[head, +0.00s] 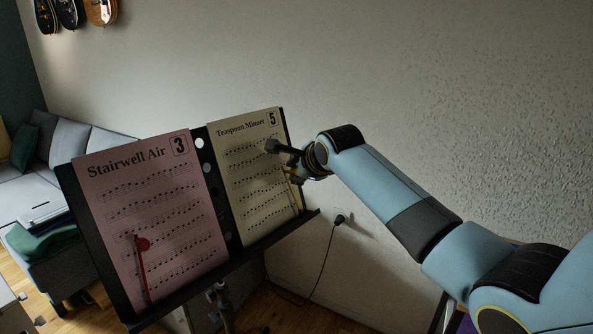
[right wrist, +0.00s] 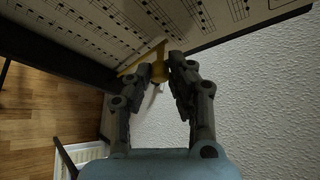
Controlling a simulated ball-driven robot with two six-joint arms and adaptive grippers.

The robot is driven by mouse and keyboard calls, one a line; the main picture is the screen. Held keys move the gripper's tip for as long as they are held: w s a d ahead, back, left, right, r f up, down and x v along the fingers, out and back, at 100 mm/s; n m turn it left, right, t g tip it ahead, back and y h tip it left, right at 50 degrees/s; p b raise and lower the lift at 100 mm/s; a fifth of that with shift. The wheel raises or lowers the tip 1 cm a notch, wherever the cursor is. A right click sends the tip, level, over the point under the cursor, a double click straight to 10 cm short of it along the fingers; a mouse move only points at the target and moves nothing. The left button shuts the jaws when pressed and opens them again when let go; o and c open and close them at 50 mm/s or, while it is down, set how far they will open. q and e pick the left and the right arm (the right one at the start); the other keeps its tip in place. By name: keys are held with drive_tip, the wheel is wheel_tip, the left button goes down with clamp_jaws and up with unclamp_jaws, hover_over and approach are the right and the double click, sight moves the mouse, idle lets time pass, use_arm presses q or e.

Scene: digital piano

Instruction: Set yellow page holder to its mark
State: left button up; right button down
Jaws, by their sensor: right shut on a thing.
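The yellow page holder (head: 294,193) is a thin yellow arm at the right side of the cream "Teaspoon Minuet" sheet, number 5, on the music stand. In the right wrist view its yellow knob (right wrist: 160,71) sits between my fingertips, and a yellow strip runs from it along the sheet. My right gripper (head: 284,160) is shut on it, in front of the sheet; it also shows in the right wrist view (right wrist: 164,75). I cannot make out the mark for the holder. My left gripper is not in view.
A red page holder (head: 143,262) lies on the pink "Stairwell Air" sheet (head: 110,205), number 3. The black stand (head: 215,205) has a ledge below the sheets. A wall (head: 400,80) with a plugged-in cable is behind. A grey sofa (head: 60,150) stands far left.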

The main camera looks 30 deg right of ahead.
drive_tip(key=c, duration=1.2)
unclamp_jaws()
drive_tip(key=shift+d, duration=0.15)
drive_tip(key=v, duration=1.2)
